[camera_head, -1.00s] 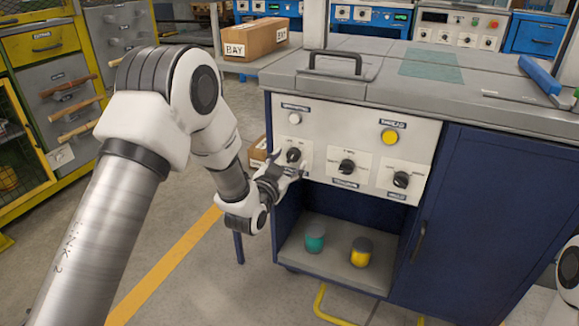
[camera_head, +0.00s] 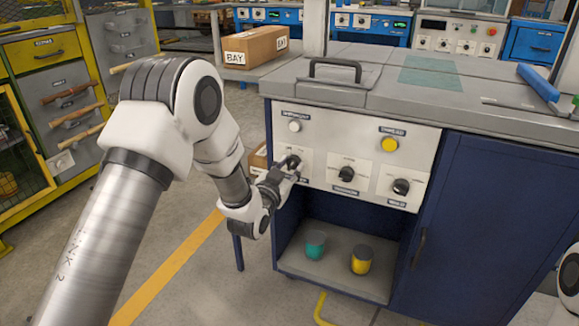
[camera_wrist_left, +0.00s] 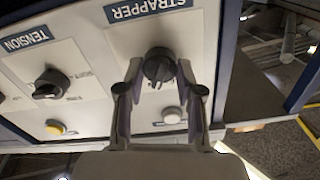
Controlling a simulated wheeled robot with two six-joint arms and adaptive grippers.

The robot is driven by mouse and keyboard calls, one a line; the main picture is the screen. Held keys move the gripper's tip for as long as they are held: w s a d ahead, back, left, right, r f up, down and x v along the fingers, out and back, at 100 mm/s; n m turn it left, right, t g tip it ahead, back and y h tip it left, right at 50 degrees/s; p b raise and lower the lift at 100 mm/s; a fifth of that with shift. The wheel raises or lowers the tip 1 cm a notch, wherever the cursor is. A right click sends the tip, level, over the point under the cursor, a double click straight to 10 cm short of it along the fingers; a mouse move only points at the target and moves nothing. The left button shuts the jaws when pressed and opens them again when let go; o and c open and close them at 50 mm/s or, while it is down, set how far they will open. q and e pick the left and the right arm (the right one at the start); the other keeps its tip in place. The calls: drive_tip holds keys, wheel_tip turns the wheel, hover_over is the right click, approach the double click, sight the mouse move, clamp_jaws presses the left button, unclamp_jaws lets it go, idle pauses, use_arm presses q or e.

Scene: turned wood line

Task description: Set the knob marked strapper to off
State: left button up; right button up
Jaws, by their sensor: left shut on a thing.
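The strapper knob (camera_wrist_left: 158,66) is black and round, on a light panel under the upside-down STRAPPER label (camera_wrist_left: 150,10) in the left wrist view. In the head view the knob (camera_head: 292,161) is the leftmost of three, partly hidden by my gripper. My left gripper (camera_head: 294,170) is at the panel, shut on the knob. In the wrist view its two fingers (camera_wrist_left: 159,72) lie on either side of the knob. Which way the knob points is hard to make out. My right gripper is out of view.
The tension knob (camera_wrist_left: 51,84) is beside it, with another black knob (camera_head: 401,187) further right. A white button (camera_head: 295,126) and a yellow button (camera_head: 389,144) are above. A teal can (camera_head: 316,246) and a yellow can (camera_head: 362,256) stand on the shelf below.

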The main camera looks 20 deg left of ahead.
use_arm(q)
drive_tip(key=n+p, duration=0.2)
drive_tip(key=n, duration=0.3)
drive_tip(key=shift+r+n+p, duration=0.1)
drive_tip(key=shift+n+p, duration=0.2)
drive_tip(key=shift+p, duration=0.1)
drive_tip(key=n+p, duration=0.2)
drive_tip(key=n, duration=0.3)
drive_tip(key=shift+n, duration=0.3)
drive_tip(key=o, duration=1.1)
drive_tip(key=shift+o, duration=0.2)
drive_tip(key=s, duration=1.2)
drive_tip(key=shift+a, duration=0.2)
